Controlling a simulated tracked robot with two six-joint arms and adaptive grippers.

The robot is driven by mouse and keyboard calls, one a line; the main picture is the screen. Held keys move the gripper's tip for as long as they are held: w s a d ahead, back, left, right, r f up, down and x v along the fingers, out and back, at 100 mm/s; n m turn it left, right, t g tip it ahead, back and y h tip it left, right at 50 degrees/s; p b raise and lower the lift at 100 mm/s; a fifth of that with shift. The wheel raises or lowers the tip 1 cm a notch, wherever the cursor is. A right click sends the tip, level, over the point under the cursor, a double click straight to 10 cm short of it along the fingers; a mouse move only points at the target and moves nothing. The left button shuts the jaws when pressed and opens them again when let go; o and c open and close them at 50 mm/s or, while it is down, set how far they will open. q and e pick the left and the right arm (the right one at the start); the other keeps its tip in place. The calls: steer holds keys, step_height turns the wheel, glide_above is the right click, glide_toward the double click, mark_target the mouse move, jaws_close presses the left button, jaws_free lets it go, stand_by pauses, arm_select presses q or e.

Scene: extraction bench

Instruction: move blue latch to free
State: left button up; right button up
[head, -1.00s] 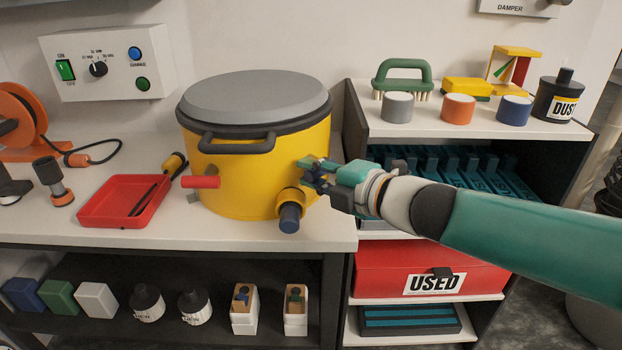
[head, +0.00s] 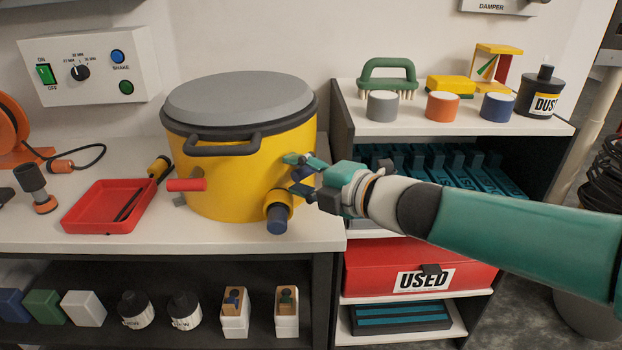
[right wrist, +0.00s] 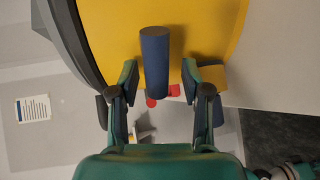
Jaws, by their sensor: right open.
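The blue latch (head: 304,173) is a short blue bar on the right side of the yellow drum (head: 225,165), partly hidden by my right gripper. In the right wrist view the blue latch (right wrist: 155,64) points out between the two fingers, with gaps on both sides. My right gripper (head: 294,174) is open around the latch, not closed on it; its fingers (right wrist: 160,72) also show in the right wrist view. My left gripper is not in view.
A red latch (head: 187,185) sticks out on the drum's left front. A yellow port with a dark blue end (head: 277,222) juts out below my right gripper. A red tray (head: 100,213) lies left of the drum. A shelf unit (head: 340,140) stands to the right.

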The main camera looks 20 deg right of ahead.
steer(key=v, duration=1.1)
steer(key=shift+s+d, duration=0.2)
steer(key=shift+s, duration=0.15)
